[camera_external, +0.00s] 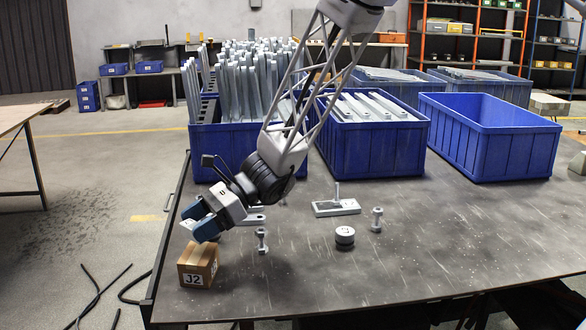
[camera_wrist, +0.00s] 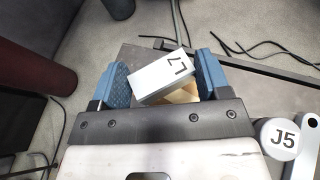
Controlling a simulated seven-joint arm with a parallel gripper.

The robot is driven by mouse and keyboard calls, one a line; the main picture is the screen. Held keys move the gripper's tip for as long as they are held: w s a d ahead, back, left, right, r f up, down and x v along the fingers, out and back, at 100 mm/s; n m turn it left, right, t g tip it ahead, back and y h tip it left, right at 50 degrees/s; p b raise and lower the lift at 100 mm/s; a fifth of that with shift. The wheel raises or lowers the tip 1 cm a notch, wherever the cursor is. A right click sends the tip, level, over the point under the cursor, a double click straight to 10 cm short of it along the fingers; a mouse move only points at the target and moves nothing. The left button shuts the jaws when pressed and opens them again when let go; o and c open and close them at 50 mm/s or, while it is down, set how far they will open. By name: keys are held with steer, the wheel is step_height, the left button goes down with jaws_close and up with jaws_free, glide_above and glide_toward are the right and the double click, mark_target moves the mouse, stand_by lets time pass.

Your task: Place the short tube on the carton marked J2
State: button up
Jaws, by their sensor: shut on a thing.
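My gripper (camera_external: 202,219) is tilted down, just above the carton marked J2 (camera_external: 187,267) near the table's left front corner. In the wrist view my gripper's two blue fingers (camera_wrist: 162,79) are shut on a pale grey, box-shaped piece (camera_wrist: 160,77), which appears to be the short tube. It bears a dark mark that I cannot read surely. In the wrist view a brown part of the carton (camera_wrist: 184,94) shows below the piece. I cannot tell whether the two touch.
An upright bolt-like part (camera_external: 262,241) stands right of the carton. A dark round part (camera_external: 345,237), another bolt-like part (camera_external: 377,219) and a flat grey fixture (camera_external: 337,208) stand farther right. A round top marked J5 (camera_wrist: 282,138) shows in the wrist view. Blue crates (camera_external: 488,140) line the back.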

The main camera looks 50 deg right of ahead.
steer(key=shift+f, duration=1.75)
steer(key=shift+f, duration=0.1)
steer(key=o, duration=0.9)
steer(key=shift+d, duration=0.1)
steer(key=shift+s+d+r, duration=0.25)
steer(key=shift+d+r, duration=0.1)
steer(key=shift+d, duration=0.15)
steer(key=v, duration=1)
steer(key=shift+s+d+r, duration=0.1)
steer(key=shift+s+d, duration=0.05)
steer(key=shift+d, duration=0.15)
